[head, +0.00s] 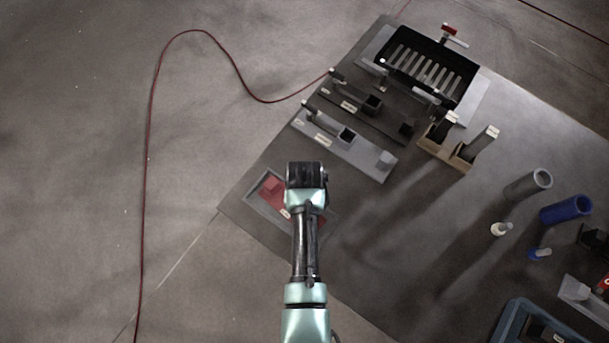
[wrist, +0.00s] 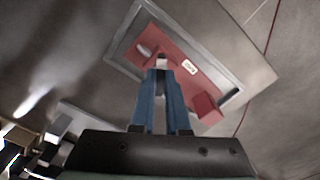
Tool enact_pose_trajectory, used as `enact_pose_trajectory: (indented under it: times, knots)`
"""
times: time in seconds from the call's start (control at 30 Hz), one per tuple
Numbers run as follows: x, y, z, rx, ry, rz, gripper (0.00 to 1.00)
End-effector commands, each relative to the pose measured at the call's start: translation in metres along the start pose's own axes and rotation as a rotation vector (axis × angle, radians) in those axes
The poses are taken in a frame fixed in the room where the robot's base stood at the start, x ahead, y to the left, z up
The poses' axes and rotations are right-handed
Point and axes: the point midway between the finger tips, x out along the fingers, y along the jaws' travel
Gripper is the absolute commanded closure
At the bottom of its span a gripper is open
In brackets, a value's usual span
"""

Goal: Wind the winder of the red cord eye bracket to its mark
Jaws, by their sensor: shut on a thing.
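The red cord eye bracket (head: 270,188) is a red plate with a raised red block, inside a grey frame at the near left of the dark table. My gripper (head: 305,175) is over its right part and hides much of it. In the wrist view the red bracket (wrist: 178,62) shows a white label, a red block at right and a pale rounded part at upper left. My gripper's blue fingers (wrist: 160,72) are shut on a small part at the plate's middle, seemingly the winder (wrist: 160,62). Its mark cannot be made out.
Grey (head: 345,145) and dark (head: 360,115) brackets lie behind. Further back is a slotted black tray (head: 425,65). A tan holder (head: 445,150), grey tube (head: 527,184) and blue tube (head: 565,209) stand to the right. A thin red cord (head: 150,150) runs across the floor at left.

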Motion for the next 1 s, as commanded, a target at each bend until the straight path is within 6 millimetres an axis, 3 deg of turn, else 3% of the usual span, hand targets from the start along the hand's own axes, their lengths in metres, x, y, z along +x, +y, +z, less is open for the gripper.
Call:
enact_pose_trajectory:
  times: [1.0]
  knots:
    - [-0.0008, 0.0003, -0.0010, 0.068, 0.002, 0.000, 1.00]
